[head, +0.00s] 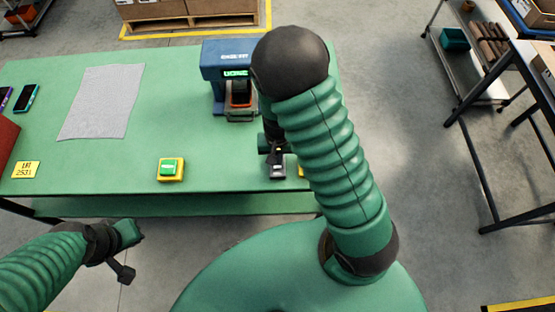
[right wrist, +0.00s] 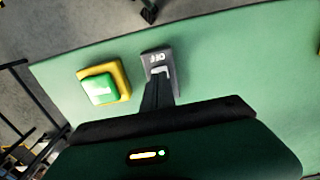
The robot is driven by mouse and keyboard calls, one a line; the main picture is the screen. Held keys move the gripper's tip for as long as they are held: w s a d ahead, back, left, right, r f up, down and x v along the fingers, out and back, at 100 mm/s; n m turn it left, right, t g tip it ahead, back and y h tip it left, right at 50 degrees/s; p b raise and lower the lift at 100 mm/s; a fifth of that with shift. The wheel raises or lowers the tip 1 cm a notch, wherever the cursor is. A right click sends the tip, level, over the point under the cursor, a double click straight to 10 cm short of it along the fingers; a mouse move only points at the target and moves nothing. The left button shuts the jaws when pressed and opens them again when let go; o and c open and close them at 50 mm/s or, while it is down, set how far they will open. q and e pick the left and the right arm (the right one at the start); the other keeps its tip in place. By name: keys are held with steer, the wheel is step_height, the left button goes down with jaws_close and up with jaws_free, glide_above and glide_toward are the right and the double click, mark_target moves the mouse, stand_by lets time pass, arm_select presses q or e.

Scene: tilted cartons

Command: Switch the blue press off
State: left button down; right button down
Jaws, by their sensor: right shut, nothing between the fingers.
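The blue press (head: 225,60) stands at the table's back edge, its small display lit green, partly hidden by my right arm. A dark grey switch box (head: 278,173) lies near the front edge; in the right wrist view the box (right wrist: 150,53) shows "OFF" lettering and a pale lever. My right gripper (right wrist: 160,78) is shut and empty, its fingertips at the lever; I cannot tell whether they touch it. In the head view my right gripper (head: 276,152) is partly hidden behind the arm. My left gripper (head: 132,254) hangs in front of the table, away from everything; its jaw opening is unclear.
A grey cloth (head: 102,102), a yellow label (head: 26,170) and a phone (head: 27,98) lie farther left. The table's middle is clear.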

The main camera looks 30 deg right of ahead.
steer(key=shift+a+f, duration=0.2)
steer(key=shift+d+f+b, duration=0.25)
steer(key=shift+f+b, duration=0.1)
steer(key=shift+b, duration=0.05)
steer(key=shift+a+f, duration=0.15)
steer(key=shift+f, duration=0.15)
step_height(320, 180, up, 7)
steer(key=p, duration=0.6)
steer(key=shift+r, duration=0.15)
stand_by(0.4)
